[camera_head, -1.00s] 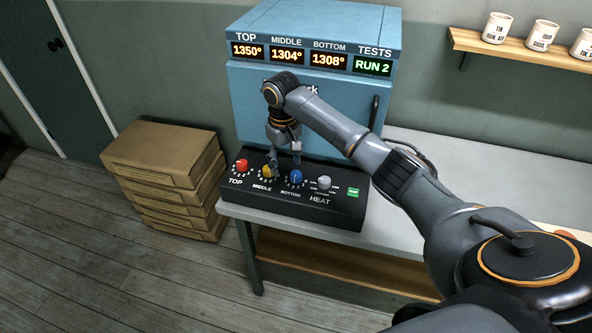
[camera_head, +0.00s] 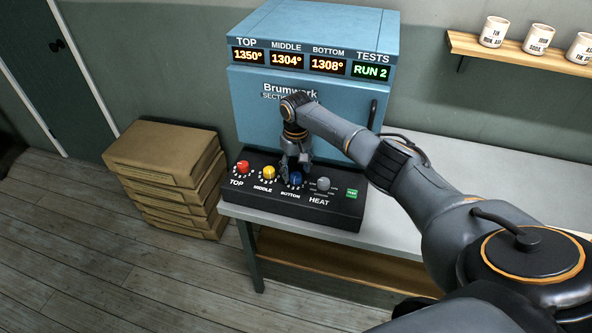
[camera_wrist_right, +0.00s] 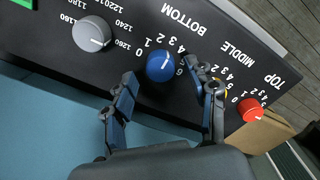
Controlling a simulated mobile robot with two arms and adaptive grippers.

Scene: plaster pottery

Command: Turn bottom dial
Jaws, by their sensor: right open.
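The blue bottom dial (camera_head: 295,179) sits on the black control panel (camera_head: 260,200), between the yellow middle dial (camera_head: 268,173) and the grey heat dial (camera_head: 323,184). In the right wrist view the blue dial (camera_wrist_right: 160,66) has a white pointer mark, with printed numbers around it. My right gripper (camera_head: 295,180) is at the blue dial. In the wrist view its open fingers (camera_wrist_right: 168,90) stand on either side of the dial, with visible gaps. The bottom display (camera_head: 328,65) reads 1308°. My left gripper is out of view.
The red top dial (camera_head: 242,167) and a green button (camera_head: 351,193) are also on the panel. The blue kiln (camera_head: 300,130) stands behind it. Stacked boxes (camera_head: 165,155) are at the left. The grey table (camera_head: 450,170) is clear at right.

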